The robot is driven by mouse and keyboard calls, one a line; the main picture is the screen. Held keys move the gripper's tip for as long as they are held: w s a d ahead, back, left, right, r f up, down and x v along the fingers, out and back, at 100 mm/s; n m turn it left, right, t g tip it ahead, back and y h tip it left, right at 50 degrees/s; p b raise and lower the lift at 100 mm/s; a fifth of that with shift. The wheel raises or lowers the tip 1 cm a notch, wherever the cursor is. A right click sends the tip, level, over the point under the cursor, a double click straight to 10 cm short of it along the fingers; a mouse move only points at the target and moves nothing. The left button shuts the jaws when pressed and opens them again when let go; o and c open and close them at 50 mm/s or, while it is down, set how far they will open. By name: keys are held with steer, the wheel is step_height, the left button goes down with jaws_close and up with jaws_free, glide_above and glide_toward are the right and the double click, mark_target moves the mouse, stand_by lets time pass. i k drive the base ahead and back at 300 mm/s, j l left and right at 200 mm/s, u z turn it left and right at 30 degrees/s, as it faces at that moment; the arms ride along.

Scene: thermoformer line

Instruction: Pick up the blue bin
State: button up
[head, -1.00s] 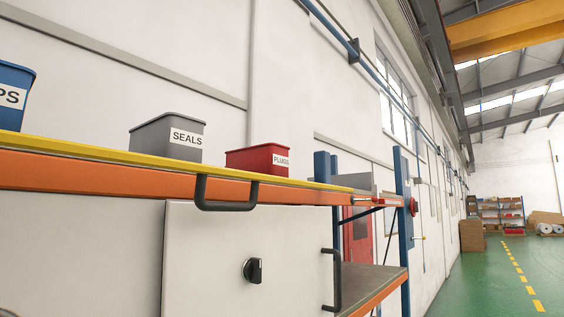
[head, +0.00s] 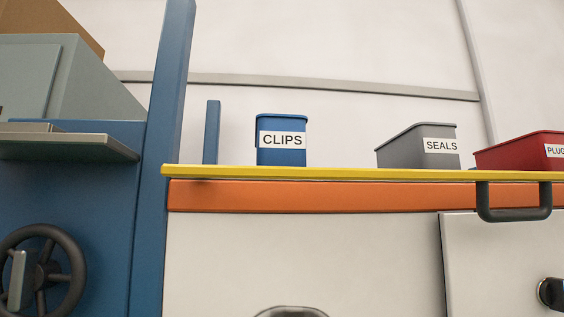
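The blue bin (head: 282,157), labelled CLIPS, stands upright on a shelf with a yellow front edge (head: 330,174), near the shelf's left end. I look up at it from below, so its inside is hidden. My gripper is not clearly in view. A rounded grey shape shows at the bottom edge, and I cannot tell what it is.
A grey SEALS bin (head: 412,149) and a red PLUGS bin (head: 512,153) stand to the right on the shelf. A black handle (head: 514,215) sticks out below the edge. A blue post (head: 166,150) and a handwheel (head: 40,272) are at left.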

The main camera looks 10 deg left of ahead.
mark_target(280, 139)
steer(key=k+l+u, duration=0.2)
steer(key=u, duration=0.15)
steer(key=k+l+u, duration=0.1)
steer(key=k+u, duration=0.5)
steer(key=u, duration=0.15)
steer(key=l, duration=0.05)
